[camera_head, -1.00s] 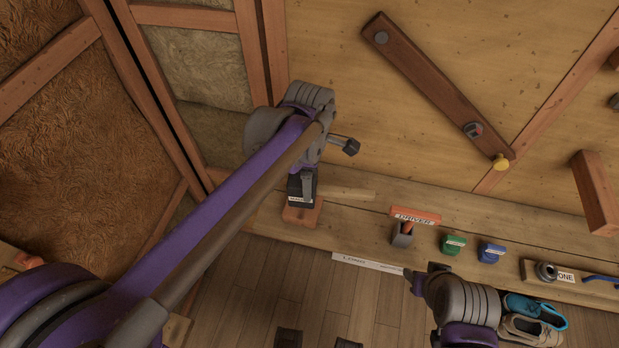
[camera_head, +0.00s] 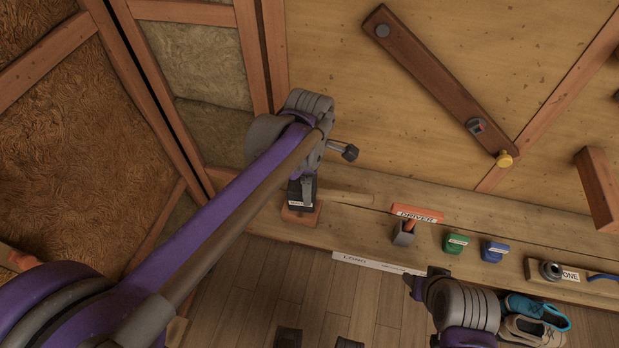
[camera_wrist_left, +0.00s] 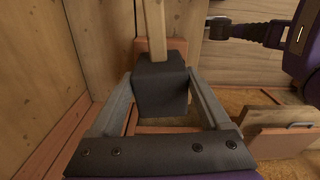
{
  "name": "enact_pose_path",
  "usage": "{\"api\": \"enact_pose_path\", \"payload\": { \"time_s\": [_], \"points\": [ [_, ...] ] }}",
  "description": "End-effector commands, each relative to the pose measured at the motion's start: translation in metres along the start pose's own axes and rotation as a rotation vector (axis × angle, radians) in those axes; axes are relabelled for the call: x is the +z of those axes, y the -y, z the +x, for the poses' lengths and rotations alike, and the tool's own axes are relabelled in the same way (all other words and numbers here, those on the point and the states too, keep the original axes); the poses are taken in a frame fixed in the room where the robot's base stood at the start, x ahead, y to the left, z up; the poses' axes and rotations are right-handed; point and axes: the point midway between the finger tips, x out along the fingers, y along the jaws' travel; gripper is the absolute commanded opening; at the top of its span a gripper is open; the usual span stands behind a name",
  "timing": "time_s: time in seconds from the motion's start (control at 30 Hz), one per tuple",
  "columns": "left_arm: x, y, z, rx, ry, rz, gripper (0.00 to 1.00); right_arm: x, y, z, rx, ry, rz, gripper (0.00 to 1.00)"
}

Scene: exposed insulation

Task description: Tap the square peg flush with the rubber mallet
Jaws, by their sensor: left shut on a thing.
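The rubber mallet has a black block head (camera_head: 301,192) and a pale wooden handle (camera_head: 345,197). Its head is at a reddish wooden holder (camera_head: 301,217) on the bench, with the handle lying to the right. My left gripper (camera_head: 306,188) is shut on the mallet head. The left wrist view shows the head (camera_wrist_left: 160,88) between both fingers, with the handle (camera_wrist_left: 155,30) running away from it. My right gripper (camera_head: 412,285) is low at the right; its jaws are unclear. A small dark square piece (camera_head: 476,126) on the dark wall plank may be the square peg; I cannot be sure.
The bench (camera_head: 365,220) bears a driver in a holder (camera_head: 404,234), green (camera_head: 455,243) and blue (camera_head: 494,251) blocks. Shoes (camera_head: 530,318) are at the lower right.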

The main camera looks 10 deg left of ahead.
Motion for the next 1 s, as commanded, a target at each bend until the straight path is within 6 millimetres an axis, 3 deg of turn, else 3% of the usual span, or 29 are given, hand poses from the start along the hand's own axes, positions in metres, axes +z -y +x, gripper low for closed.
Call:
{"api": "enact_pose_path", "payload": {
  "time_s": [0.33,0.7,1.0],
  "points": [
    [0.0,0.0,-0.007,0.0,0.0,0.0,0.28,-0.004,0.0,-0.005,0.0,-0.002,0.0,0.5],
    [0.0,0.001,-0.049,0.002,0.0,0.0,0.28,-0.027,0.0,-0.032,0.0,-0.019,0.0,0.5],
    [0.0,0.002,-0.047,0.0,0.0,0.0,0.28,-0.025,0.0,-0.03,0.0,-0.018,0.0,0.5]
  ]
}}
